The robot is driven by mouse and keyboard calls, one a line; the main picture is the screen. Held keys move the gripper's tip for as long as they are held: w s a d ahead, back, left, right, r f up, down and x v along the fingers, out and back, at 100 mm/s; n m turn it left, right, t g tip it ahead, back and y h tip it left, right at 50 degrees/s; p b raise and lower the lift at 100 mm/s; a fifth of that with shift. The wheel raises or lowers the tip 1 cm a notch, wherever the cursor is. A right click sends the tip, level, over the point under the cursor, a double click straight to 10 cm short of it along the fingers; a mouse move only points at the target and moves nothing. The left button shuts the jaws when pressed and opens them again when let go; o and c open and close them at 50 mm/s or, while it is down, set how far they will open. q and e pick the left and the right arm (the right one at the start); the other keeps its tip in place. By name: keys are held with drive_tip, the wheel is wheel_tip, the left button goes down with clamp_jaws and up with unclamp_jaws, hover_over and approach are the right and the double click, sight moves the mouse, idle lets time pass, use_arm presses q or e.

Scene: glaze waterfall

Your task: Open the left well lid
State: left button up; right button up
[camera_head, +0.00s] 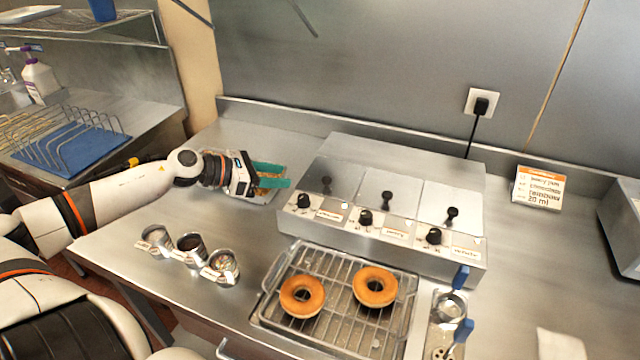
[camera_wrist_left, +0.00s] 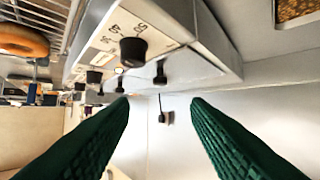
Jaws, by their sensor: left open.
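The glaze warmer (camera_head: 390,150) has three flat metal lids in a row. The left well lid (camera_head: 342,178) lies closed, with a black knob (camera_head: 326,184) standing on it. My left gripper (camera_head: 289,177) is open and empty, just left of the warmer, its green fingers pointing right toward the left lid. The fingers do not touch the knob. In the left wrist view, the open fingers (camera_wrist_left: 158,105) flank a gap, and the nearest lid knob (camera_wrist_left: 160,72) shows beyond it, above its middle. My right gripper is not in view.
Black dials (camera_head: 365,217) line the warmer's front. A rack tray (camera_head: 340,320) with two donuts lies in front. A topping tray (camera_head: 264,197) is under my left gripper. Small metal cups (camera_head: 190,247) stand at front left. A sign (camera_head: 538,188) stands right of the warmer.

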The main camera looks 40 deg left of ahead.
sight(325, 179)
use_arm(q)
drive_tip(key=shift+x, duration=2.35)
drive_tip(key=p+x, duration=0.2)
drive_tip(key=x, duration=0.3)
drive_tip(key=shift+w+d+r, duration=0.1)
drive_tip(key=shift+w, duration=0.2)
drive_tip(key=shift+w+d+f, duration=0.4)
drive_tip(key=shift+w, duration=0.1)
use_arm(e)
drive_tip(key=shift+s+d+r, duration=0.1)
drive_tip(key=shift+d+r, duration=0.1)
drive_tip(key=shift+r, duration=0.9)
use_arm(q)
drive_tip(key=shift+c, duration=0.3)
clamp_jaws()
